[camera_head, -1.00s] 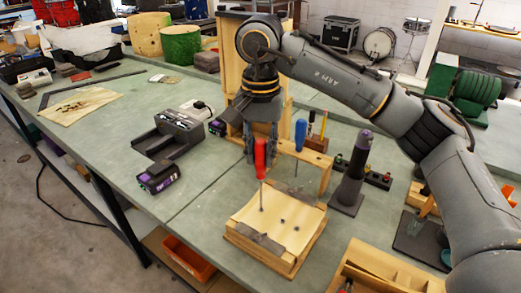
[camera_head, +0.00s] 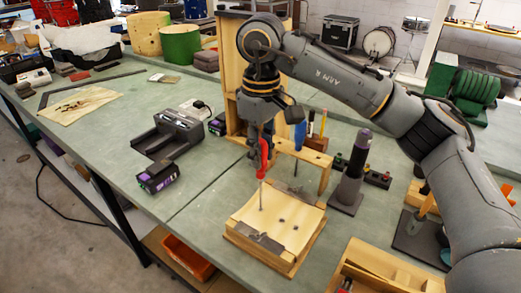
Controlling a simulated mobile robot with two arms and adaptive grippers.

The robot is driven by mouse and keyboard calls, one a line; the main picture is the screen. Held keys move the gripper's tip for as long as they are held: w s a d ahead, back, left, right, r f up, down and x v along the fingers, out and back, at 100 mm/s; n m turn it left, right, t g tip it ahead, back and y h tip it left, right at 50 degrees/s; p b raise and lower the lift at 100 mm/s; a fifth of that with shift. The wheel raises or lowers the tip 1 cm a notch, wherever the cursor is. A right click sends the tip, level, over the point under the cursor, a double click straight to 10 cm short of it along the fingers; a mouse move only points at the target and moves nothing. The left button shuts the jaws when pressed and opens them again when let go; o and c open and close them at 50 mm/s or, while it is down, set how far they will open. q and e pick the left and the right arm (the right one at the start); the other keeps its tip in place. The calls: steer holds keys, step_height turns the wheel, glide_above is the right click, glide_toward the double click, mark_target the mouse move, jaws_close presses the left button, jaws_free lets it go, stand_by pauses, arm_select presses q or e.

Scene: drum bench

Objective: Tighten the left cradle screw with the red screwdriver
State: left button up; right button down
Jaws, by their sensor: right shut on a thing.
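My right gripper (camera_head: 262,138) points down over the wooden cradle (camera_head: 272,262) and is shut on the red screwdriver (camera_head: 263,157). The screwdriver stands upright with its shaft reaching down to the left part of the cradle's pale top (camera_head: 262,208). I cannot make out the left screw under its tip. Other small dark spots, which look like screws (camera_head: 282,220), show to the right on the same top. My left gripper is not in view.
A blue screwdriver (camera_head: 300,134) stands in a wooden rack (camera_head: 310,158) just behind. A dark post with a purple top (camera_head: 351,172) stands to the right. A charger (camera_head: 167,135) and a battery (camera_head: 159,176) lie left. The bench between them and the cradle is clear.

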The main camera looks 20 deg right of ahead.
steer(key=shift+n, duration=0.8)
steer(key=shift+f+b, duration=0.3)
steer(key=shift+f, duration=0.1)
steer(key=m, duration=0.5)
steer(key=shift+f, duration=0.1)
steer(key=m, duration=0.5)
steer(key=shift+a, duration=0.1)
